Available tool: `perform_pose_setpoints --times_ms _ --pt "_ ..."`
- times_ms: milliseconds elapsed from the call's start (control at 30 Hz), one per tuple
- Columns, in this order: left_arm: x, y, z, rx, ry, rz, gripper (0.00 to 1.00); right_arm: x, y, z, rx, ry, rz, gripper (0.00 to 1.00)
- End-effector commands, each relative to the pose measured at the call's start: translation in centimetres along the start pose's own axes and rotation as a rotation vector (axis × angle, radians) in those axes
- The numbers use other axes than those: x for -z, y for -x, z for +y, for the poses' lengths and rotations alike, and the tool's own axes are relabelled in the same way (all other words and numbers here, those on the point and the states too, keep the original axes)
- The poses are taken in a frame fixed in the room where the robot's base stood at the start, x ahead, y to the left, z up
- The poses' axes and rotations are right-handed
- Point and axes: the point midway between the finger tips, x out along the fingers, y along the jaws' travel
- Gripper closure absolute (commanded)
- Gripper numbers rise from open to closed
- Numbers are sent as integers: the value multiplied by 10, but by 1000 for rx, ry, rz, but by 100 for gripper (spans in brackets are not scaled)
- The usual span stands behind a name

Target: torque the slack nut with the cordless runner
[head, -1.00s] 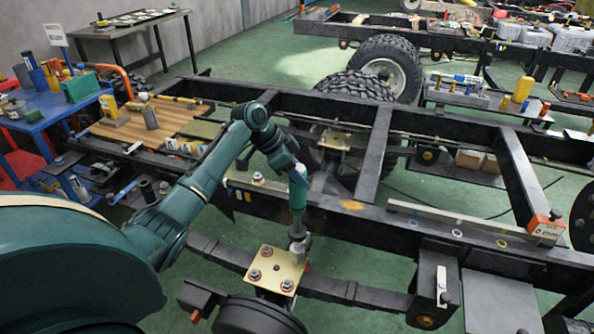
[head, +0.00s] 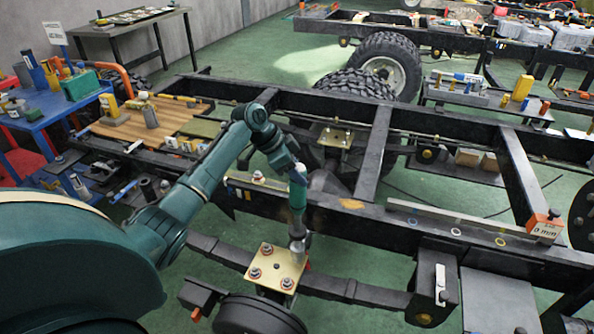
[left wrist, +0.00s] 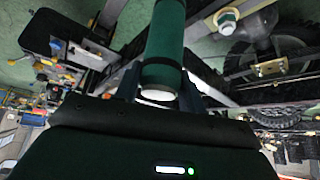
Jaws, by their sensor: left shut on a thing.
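The cordless runner (head: 297,205) is a green upright cylinder with a grey lower end. My left gripper (head: 298,172) is shut around its upper part. In the left wrist view the runner's green body (left wrist: 163,45) runs up from between the fingers (left wrist: 160,92). Below it, a brass-coloured plate (head: 277,262) sits on the leaf spring beside the chassis rail. Several nuts with washers show on it, including one at the back left (head: 267,248). The runner's lower end is at the plate's back right corner and hides what is under it. My right gripper is out of view.
A black chassis rail (head: 375,225) runs just behind the runner. The leaf spring (head: 350,288) extends both ways from the plate. A blue table (head: 45,112) with tools stands at left.

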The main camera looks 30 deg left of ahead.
Motion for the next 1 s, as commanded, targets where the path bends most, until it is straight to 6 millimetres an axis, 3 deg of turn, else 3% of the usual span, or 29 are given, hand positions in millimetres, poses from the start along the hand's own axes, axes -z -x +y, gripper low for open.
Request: perform_pose_setpoints --times_ms 1000 --pt "-4 -8 -1 3 -2 6 100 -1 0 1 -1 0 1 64"
